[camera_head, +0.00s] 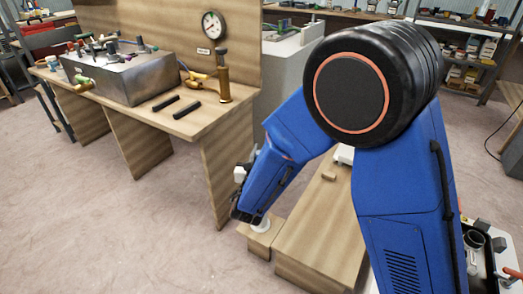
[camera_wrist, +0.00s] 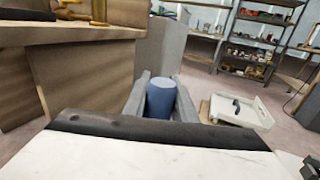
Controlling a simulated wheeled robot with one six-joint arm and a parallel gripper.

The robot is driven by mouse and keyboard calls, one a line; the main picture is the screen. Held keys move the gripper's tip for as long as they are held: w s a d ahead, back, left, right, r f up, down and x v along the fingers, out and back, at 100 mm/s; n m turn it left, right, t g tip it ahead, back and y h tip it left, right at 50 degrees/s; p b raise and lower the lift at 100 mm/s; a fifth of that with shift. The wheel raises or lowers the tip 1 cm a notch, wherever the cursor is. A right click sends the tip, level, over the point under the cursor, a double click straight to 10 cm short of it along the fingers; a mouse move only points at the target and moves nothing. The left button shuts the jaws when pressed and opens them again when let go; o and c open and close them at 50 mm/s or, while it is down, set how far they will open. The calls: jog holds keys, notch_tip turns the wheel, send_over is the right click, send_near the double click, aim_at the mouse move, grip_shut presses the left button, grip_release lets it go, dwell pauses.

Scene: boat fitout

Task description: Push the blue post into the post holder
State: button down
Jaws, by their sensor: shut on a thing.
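The blue post (camera_wrist: 161,98) stands between the two grey fingers of my gripper (camera_wrist: 160,105) in the wrist view, and its round top shows. My gripper is shut on it. In the head view my gripper (camera_head: 243,205) is low at the end of the blue arm, just above a small wooden block. I cannot pick out the post there. A white round piece (camera_head: 261,227), perhaps the post holder, sits on that block (camera_head: 262,241) right beside my gripper. Whether the post is inside a holder cannot be told, as its lower end is hidden in the wrist view.
A wooden bench (camera_head: 215,113) with a metal box (camera_head: 127,77), two black bars and a brass pump (camera_head: 223,80) stands at the left. A low wooden platform (camera_head: 318,232) lies beside the block. A white tray (camera_wrist: 238,110) is at right in the wrist view. Left floor is clear.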

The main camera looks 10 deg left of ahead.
jog(key=shift+f, duration=0.1)
dwell(0.3)
jog(key=c, duration=1.4)
grip_release()
jog(key=shift+s, duration=0.1)
jog(key=s, duration=1.1)
jog(key=s+d, duration=0.1)
jog(key=s, duration=0.5)
jog(key=shift+s, duration=0.1)
